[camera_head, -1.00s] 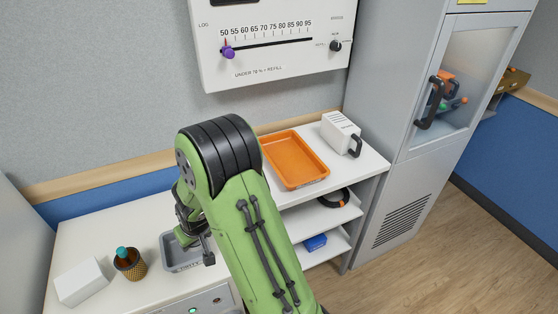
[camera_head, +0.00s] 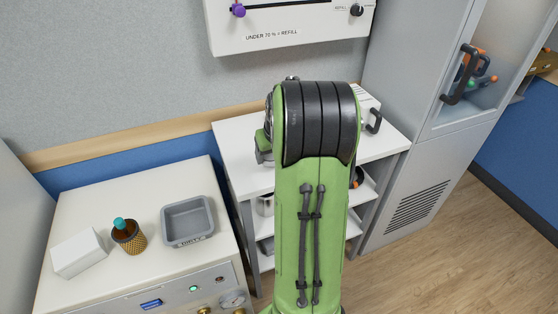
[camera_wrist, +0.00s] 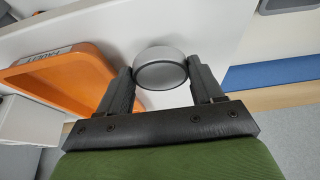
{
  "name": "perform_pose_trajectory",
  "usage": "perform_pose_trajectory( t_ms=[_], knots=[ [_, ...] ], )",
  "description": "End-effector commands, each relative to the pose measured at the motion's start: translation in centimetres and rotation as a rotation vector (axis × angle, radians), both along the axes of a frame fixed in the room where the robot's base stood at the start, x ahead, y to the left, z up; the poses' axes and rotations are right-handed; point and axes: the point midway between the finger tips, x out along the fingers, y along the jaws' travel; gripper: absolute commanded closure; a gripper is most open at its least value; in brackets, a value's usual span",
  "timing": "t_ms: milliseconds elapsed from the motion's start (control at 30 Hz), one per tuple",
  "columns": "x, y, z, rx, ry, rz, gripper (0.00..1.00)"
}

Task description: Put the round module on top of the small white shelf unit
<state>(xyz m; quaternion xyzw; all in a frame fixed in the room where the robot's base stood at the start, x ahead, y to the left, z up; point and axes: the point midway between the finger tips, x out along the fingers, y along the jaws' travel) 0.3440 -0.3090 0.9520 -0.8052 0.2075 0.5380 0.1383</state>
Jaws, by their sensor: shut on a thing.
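The round module (camera_wrist: 160,68) is a grey disc between the two fingers of my gripper (camera_wrist: 160,88) in the wrist view. The gripper is shut on it. Behind it in that view is the white top of the shelf unit, with the orange tray (camera_wrist: 62,88) to the left. The small white shelf unit (camera_head: 240,140) stands in the middle of the head view. I cannot tell whether the module touches the top.
A grey tray marked DIRTY (camera_head: 188,220), a bottle in a woven holder (camera_head: 129,236) and a white box (camera_head: 78,254) stand on the left cabinet. A white device with a dark handle (camera_head: 371,106) is at the shelf's back right. A tall grey cabinet (camera_head: 410,150) stands right.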

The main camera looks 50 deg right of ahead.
Motion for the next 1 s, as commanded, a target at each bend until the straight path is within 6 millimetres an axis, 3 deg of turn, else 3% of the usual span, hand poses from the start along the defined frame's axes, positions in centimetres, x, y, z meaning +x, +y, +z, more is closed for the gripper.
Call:
perform_pose_trajectory(
  t_ms=[33,167,533,567,700,1000],
  knots=[
    [-0.1,0.0,-1.6,0.004,0.002,0.000,0.67],
    [0.0,0.0,-3.6,0.001,0.000,0.000,0.67],
    [0.0,0.0,-4.0,0.000,0.000,0.001,0.67],
    [0.0,0.0,-3.9,0.000,0.000,0.000,0.29],
    [0.0,0.0,-3.9,0.001,0.001,0.001,0.08],
    [0.0,0.0,-3.6,0.000,0.001,0.000,0.08]
  ],
)
